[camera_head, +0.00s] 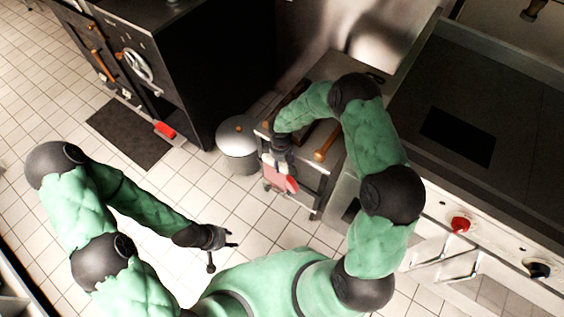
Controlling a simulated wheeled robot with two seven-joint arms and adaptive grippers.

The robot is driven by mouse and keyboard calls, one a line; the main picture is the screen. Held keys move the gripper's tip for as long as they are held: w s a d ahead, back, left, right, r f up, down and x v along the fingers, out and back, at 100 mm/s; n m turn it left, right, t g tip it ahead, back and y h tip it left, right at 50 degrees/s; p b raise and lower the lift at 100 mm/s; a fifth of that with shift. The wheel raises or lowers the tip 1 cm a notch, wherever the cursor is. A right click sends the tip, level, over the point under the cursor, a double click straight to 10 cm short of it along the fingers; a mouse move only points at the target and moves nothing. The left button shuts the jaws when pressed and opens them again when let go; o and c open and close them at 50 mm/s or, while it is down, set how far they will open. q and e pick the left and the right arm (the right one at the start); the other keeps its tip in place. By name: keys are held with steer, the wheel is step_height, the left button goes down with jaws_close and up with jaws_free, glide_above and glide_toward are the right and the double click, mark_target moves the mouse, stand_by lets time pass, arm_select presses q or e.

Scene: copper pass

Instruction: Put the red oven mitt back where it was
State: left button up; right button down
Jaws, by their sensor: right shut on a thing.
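The red oven mitt (281,179) hangs against the front of a small metal side table (318,172). My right gripper (280,163) is just above it, pointing down and shut on its upper part. My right arm hides some of the table top, and the mitt's upper edge is partly covered by the fingers. I cannot tell whether the mitt touches the table front. My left gripper (221,254) is open and empty, over the tiled floor at the lower middle, well apart from the mitt.
A lidded grey pot (237,137) stands left of the table. A wooden-handled tool (327,142) lies on the table top. A small red item (164,130) lies by a dark mat (127,134) near the black oven (190,85). A stove counter (480,110) is on the right.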

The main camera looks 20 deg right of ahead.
steer(key=shift+f, duration=0.15)
steer(key=shift+c, duration=2.3)
jaws_free()
step_height(320, 180, up, 12)
steer(key=shift+w+a, duration=0.15)
